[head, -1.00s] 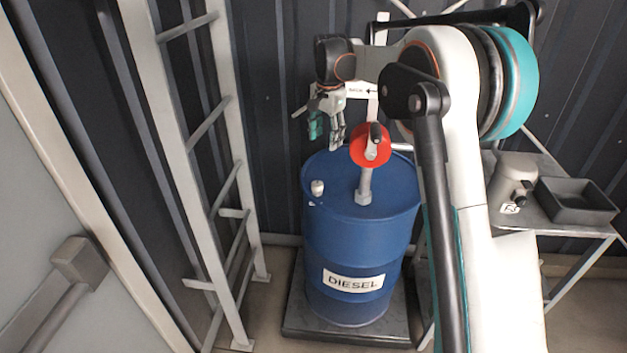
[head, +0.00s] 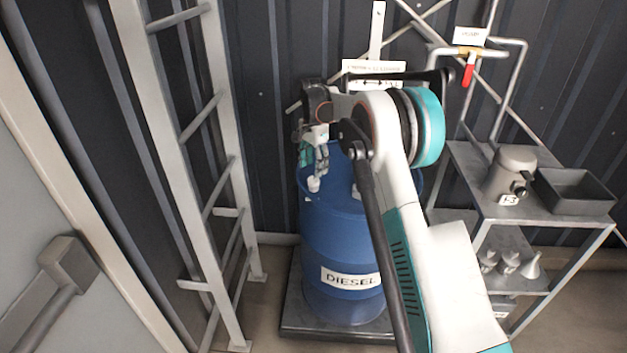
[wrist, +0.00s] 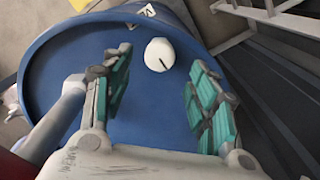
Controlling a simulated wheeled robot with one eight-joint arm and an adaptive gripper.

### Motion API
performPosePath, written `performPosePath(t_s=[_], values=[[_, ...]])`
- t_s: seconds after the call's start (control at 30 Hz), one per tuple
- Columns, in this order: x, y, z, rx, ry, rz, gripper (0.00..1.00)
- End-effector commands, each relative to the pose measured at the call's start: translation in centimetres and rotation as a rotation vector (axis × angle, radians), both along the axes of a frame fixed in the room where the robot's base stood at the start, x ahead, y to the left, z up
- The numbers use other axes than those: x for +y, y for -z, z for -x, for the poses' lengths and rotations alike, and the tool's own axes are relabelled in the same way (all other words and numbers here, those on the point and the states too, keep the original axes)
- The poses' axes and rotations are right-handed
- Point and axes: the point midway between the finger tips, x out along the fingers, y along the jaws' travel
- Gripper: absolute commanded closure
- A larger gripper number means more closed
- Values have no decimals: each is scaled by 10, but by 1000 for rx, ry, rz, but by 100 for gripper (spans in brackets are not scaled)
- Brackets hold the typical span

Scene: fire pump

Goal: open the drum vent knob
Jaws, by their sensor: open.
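The blue diesel drum (head: 340,240) stands upright on a dark low platform. Its vent knob (head: 314,184) is a small white cap on the drum top near the left rim. The knob also shows in the wrist view (wrist: 159,55), round and with a dark line across it. My gripper (head: 312,165) is just above the knob in the head view. In the wrist view my gripper (wrist: 160,100) is open, its two teal-padded fingers spread apart. The knob lies between and beyond the fingertips, with no visible contact.
A pump pipe (wrist: 60,115) rises from the drum top, left of the fingers in the wrist view. A white ladder (head: 205,170) stands left of the drum. A shelf (head: 540,205) at right bears a grey canister (head: 510,170) and a tray (head: 575,190).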

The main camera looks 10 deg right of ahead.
Motion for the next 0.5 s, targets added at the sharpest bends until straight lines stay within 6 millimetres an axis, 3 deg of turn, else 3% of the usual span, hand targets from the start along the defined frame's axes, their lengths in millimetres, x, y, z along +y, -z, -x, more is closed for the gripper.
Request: performPosePath(t_s=[0.03, 0.2, 0.5], values=[[0, 13, 0, 0, 0, 0, 46], [0, 37, 0, 0, 0, 0, 46], [0, 53, 0, 0, 0, 0, 46]])
